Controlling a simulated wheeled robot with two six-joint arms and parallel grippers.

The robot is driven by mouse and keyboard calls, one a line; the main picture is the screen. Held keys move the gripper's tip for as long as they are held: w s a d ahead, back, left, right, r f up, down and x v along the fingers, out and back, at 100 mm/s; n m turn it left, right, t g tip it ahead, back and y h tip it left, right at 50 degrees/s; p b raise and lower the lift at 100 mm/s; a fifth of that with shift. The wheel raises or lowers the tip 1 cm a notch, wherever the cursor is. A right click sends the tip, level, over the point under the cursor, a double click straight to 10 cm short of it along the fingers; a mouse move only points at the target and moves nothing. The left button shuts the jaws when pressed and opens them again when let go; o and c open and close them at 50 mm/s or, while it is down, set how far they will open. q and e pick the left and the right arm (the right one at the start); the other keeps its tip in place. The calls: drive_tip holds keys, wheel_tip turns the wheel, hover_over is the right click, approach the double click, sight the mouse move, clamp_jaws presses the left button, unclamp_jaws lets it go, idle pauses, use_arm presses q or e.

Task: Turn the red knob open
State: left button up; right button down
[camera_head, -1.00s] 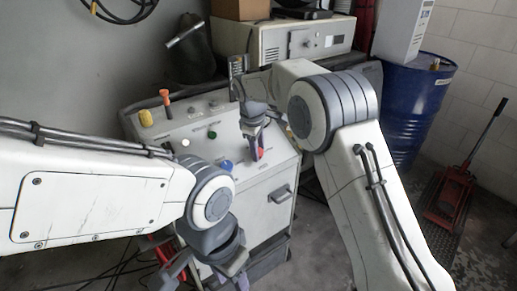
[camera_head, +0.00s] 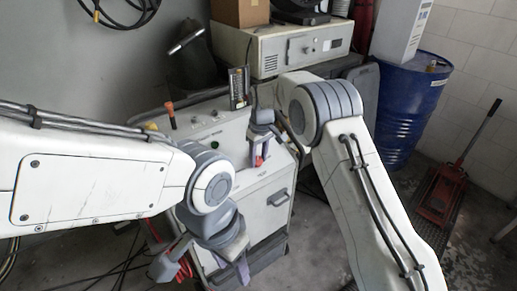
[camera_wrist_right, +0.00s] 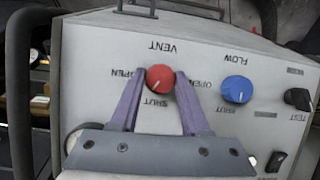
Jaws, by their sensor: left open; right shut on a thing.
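The red knob (camera_wrist_right: 160,78) sits on the panel below the VENT label in the right wrist view. Its white mark points down toward the upside-down SHUT label; an OPEN label is to its left. My right gripper (camera_wrist_right: 161,84) has one purple finger on each side of the knob and is shut on it. In the head view the right gripper (camera_head: 262,150) reaches down to the panel, and a little of the red knob (camera_head: 259,161) shows between its fingertips. My left gripper (camera_head: 207,268) is open and empty, low in front of the white cabinet (camera_head: 267,212).
A blue knob (camera_wrist_right: 237,89) labelled FLOW is just right of the red one, with black switches (camera_wrist_right: 299,99) beyond. An orange-topped lever (camera_head: 171,114) stands on the panel's far left. A blue drum (camera_head: 408,108) and a red jack (camera_head: 440,195) are at the right.

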drive_tip(key=m+p, duration=0.1)
drive_tip(key=m+y, duration=0.1)
drive_tip(key=shift+w+d+r+m+g+p, duration=0.2)
drive_tip(key=shift+m+g+p, duration=0.1)
drive_tip(key=shift+m+p, duration=0.1)
drive_tip(key=shift+m+y+p, duration=0.4)
drive_tip(key=shift+m+y, duration=0.2)
drive_tip(key=shift+m, duration=0.6)
drive_tip(key=shift+f+m+y, duration=0.15)
drive_tip(key=shift+m+y, duration=0.35)
drive_tip(key=shift+m, duration=0.7)
drive_tip(key=shift+d+m+y, duration=0.15)
drive_tip(key=shift+m+y, duration=0.55)
drive_tip(key=shift+m, duration=0.8)
drive_tip(key=c, duration=0.7)
unclamp_jaws()
drive_tip(key=o, duration=0.3)
drive_tip(key=shift+s, duration=0.1)
